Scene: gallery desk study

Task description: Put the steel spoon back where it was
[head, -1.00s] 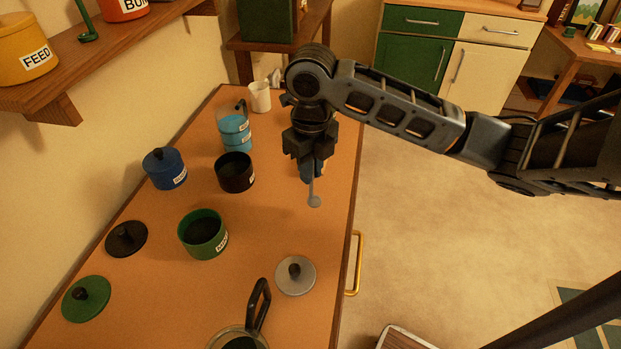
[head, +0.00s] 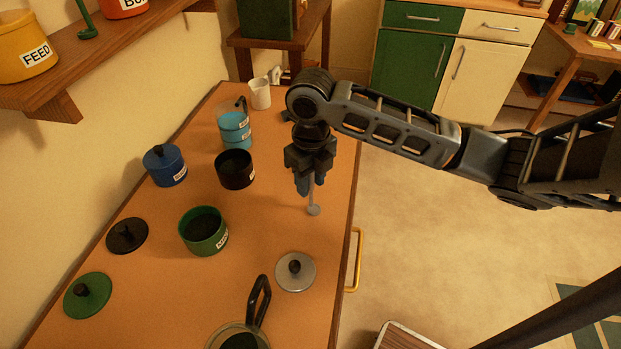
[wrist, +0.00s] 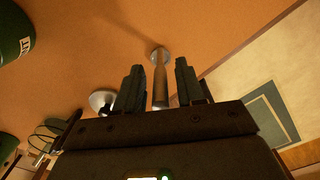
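The steel spoon (head: 313,210) is at the right side of the desk, its round bowl toward the front and its handle running back between my fingers. In the wrist view the spoon (wrist: 160,60) shows bowl and handle, with a visible gap on each side of the handle. My gripper (head: 311,190) points down over the handle and is open, its fingers (wrist: 160,85) apart and not closed on the spoon. The far end of the handle is hidden by my gripper. I cannot tell whether the spoon lies flat on the desk (head: 275,225).
A grey lid (head: 296,272) lies in front of the spoon. A green pot (head: 203,232), a black pot (head: 235,170) and a blue lidded pot (head: 165,166) stand to the left. A glass-rimmed pan (head: 240,338) is at the front. The desk's right edge is close by.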

